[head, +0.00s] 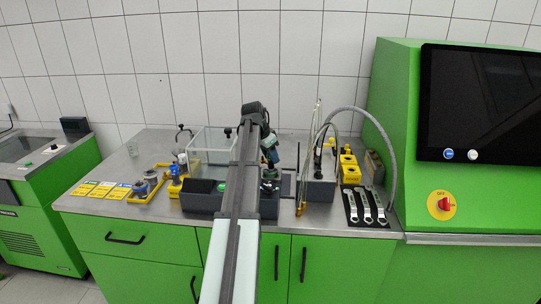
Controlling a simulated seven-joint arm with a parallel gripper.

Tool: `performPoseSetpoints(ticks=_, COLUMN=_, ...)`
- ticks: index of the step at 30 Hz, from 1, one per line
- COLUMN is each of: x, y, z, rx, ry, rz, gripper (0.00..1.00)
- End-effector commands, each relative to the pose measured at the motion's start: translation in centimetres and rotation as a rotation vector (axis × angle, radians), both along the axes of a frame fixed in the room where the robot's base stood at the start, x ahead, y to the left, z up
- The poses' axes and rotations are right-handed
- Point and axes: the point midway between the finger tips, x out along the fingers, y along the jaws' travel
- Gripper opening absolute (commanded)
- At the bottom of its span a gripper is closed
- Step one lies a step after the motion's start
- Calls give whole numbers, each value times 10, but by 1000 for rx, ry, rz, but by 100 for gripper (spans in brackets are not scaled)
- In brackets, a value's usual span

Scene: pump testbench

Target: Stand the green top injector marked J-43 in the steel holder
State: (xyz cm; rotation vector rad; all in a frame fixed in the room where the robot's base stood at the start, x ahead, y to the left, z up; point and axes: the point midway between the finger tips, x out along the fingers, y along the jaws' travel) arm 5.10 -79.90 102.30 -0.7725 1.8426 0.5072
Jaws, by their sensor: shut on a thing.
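My arm reaches up through the middle of the head view and bends down over the bench. My gripper (270,156) is small and partly hidden by my arm. It is shut on a slim thing, most likely an injector, above the right part of the dark bin. The J-43 mark and the top's colour cannot be read on it. A green top (221,186) shows in the dark bin (196,203) left of my arm. I cannot make out the steel holder for certain; my arm covers part of the bench.
A clear box (210,140) stands behind the bin. Yellow trays with pump parts (148,184) and yellow cards (103,190) lie left. A grey block with upright tubes (318,187), a hose, yellow blocks (349,168) and wrenches on a black mat (366,207) stand right.

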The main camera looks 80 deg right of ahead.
Motion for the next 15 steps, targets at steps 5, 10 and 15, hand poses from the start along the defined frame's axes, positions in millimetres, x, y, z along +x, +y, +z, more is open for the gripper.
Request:
performPoseSetpoints(ticks=5, x=0, y=0, z=1, rx=-1, ry=1, rz=0, gripper=0)
performPoseSetpoints(ticks=10, x=0, y=0, z=1, rx=-1, ry=1, rz=0, gripper=50)
performPoseSetpoints(ticks=15, x=0, y=0, z=0, rx=0, ry=0, rz=0, gripper=64)
